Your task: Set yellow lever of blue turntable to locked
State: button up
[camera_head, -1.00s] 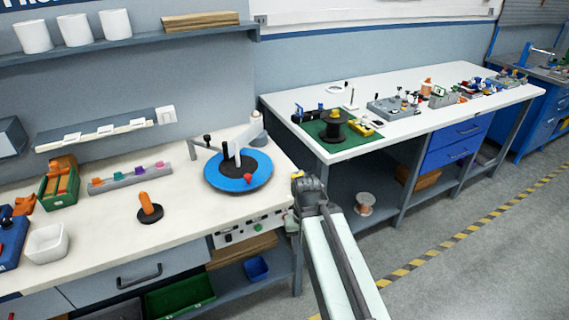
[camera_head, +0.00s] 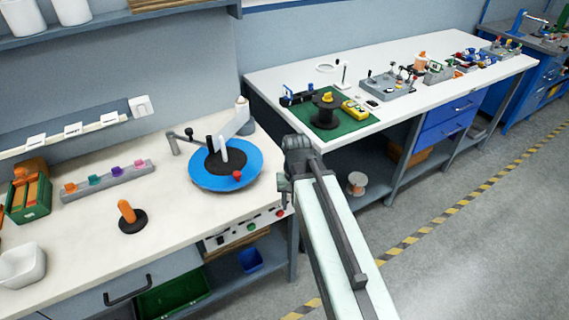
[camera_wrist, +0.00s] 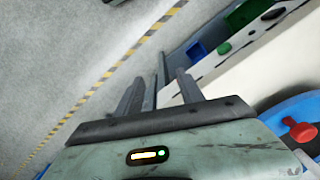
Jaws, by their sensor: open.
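The blue turntable (camera_head: 202,182) sits on the white bench near its right end. It has a dark hub, a white post and a red knob (camera_head: 237,176) on its near rim. The turntable also shows at the lower right of the wrist view (camera_wrist: 268,124), with the red knob (camera_wrist: 301,131). I cannot make out the yellow lever in either current view. My gripper (camera_wrist: 160,82) is open with nothing seen between its fingers. In the head view my wrist is just right of the turntable, by the bench's right edge, and the fingers are hard to make out.
A front panel with green and red buttons (camera_head: 250,227) is below the turntable. An orange-handled piece (camera_head: 128,214) stands left of it. A black-handled crank (camera_head: 189,133) stands behind. A second bench (camera_head: 375,80) with a green mat and spool is right. The floor (camera_head: 480,240) is open.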

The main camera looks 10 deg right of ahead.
jog(key=w+r+m+p, duration=0.2)
jog(key=w+r+p, duration=0.1)
jog(key=r, duration=0.1)
jog(key=w+r+m+p, duration=0.3)
jog(key=w+r, duration=0.1)
jog(key=w+r+m+p, duration=0.2)
jog(key=w+r+p, duration=0.1)
jog(key=r+p, duration=0.1)
jog(key=shift+w+d+r, duration=0.1)
jog(key=shift+w+r, duration=0.25)
jog(key=shift+r, duration=0.15)
jog(key=shift+w+r+m, duration=0.1)
jog(key=shift+w+m, duration=0.15)
jog(key=shift+m, duration=0.35)
notch_tip(320, 180, down, 8)
jog(key=b, duration=0.8)
jog(key=shift+s+f, duration=0.1)
jog(key=shift+f, duration=0.1)
jog(key=shift+r, duration=0.1)
grip_shut()
jog(key=shift+a, duration=0.2)
